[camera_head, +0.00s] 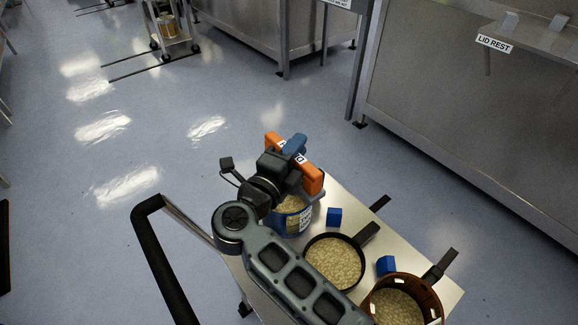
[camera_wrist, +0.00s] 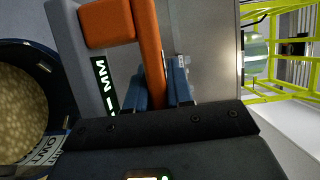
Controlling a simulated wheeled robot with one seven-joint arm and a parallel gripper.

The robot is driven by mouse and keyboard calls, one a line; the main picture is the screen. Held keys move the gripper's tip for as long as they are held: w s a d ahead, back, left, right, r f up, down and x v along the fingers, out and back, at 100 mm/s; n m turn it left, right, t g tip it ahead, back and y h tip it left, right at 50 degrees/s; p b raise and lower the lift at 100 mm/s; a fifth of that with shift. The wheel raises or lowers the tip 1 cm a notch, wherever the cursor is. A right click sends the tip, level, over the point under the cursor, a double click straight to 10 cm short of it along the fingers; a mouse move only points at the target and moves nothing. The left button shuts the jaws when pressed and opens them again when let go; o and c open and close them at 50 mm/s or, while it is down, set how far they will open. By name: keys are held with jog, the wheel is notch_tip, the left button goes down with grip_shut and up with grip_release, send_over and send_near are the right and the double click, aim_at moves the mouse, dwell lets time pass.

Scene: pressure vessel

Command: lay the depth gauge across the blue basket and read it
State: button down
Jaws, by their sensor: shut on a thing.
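The depth gauge (camera_head: 312,179) has orange ends and a grey body with a dark scale strip; its orange part also shows in the wrist view (camera_wrist: 150,50). My gripper (camera_head: 294,146) is shut on it, with blue fingers around the orange part in the wrist view (camera_wrist: 174,88). The blue basket (camera_head: 302,221), filled with pale round pieces, stands at the cart's far end, partly hidden by my arm. In the wrist view the basket's dark rim (camera_wrist: 62,75) is left of the gauge. I cannot tell whether the gauge touches the basket.
The steel cart (camera_head: 352,206) also carries a black pan (camera_head: 359,243), a brown basket (camera_head: 437,305) and two blue blocks (camera_head: 334,217). A black handle (camera_head: 160,255) rises at its left. A large steel unit (camera_head: 470,125) stands right. Floor at left is mostly open.

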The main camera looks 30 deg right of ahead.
jog(key=shift+w+a+f, duration=0.3)
jog(key=shift+a+f, duration=0.1)
jog(key=shift+a, duration=0.1)
jog(key=shift+f, duration=1.95)
jog(key=shift+f+b, duration=0.1)
jog(key=shift+b, duration=0.2)
jog(key=c, duration=1)
grip_release()
jog(key=v, duration=0.7)
jog(key=shift+s+a, duration=0.2)
